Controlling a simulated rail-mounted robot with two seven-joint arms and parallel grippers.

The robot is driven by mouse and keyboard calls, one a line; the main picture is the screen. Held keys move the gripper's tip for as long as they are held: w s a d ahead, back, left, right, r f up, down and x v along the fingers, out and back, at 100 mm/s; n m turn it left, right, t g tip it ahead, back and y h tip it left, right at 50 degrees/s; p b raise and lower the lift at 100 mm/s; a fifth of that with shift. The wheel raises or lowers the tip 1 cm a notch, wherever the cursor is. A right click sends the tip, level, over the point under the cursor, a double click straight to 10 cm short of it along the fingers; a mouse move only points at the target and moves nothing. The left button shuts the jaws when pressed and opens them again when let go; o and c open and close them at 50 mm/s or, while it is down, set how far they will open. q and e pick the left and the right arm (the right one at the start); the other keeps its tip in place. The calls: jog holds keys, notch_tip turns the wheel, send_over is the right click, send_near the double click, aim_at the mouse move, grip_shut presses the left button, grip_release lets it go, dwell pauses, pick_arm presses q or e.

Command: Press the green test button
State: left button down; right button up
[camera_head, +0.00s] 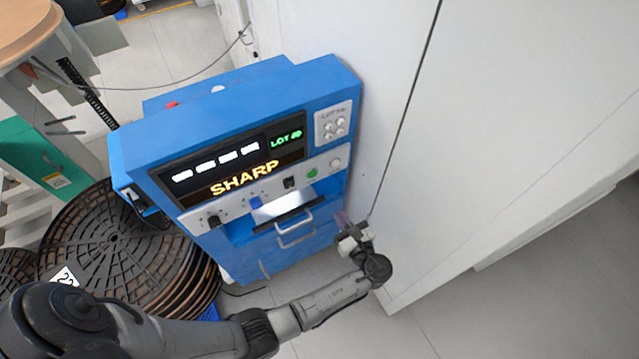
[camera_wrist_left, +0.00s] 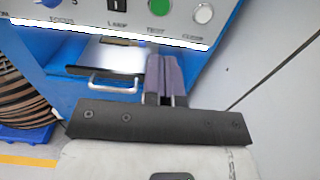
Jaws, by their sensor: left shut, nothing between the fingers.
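The green test button (camera_head: 312,173) is on the light control strip of the blue machine (camera_head: 240,110), right of a black switch. In the left wrist view the green button (camera_wrist_left: 158,6) shows at the top, above the label TEST. My left gripper (camera_head: 344,222) is shut and empty. It is below and to the right of the button, in front of the machine, apart from the button. In the left wrist view the closed fingertips (camera_wrist_left: 163,62) point up towards the panel, below the button. My right gripper is not in view.
A white button (camera_wrist_left: 203,13) sits right of the green one. A metal handle (camera_head: 294,233) and a lit slot are below the panel. A white wall panel (camera_head: 470,130) stands close on the right. Stacked dark reels (camera_head: 110,240) stand on the left.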

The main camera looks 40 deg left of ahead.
aim_at(313, 175)
pick_arm(q)
jog(key=b+x, duration=0.1)
jog(key=x, duration=1.1)
jog(key=shift+w+a, duration=0.1)
jog(key=shift+x, duration=0.9)
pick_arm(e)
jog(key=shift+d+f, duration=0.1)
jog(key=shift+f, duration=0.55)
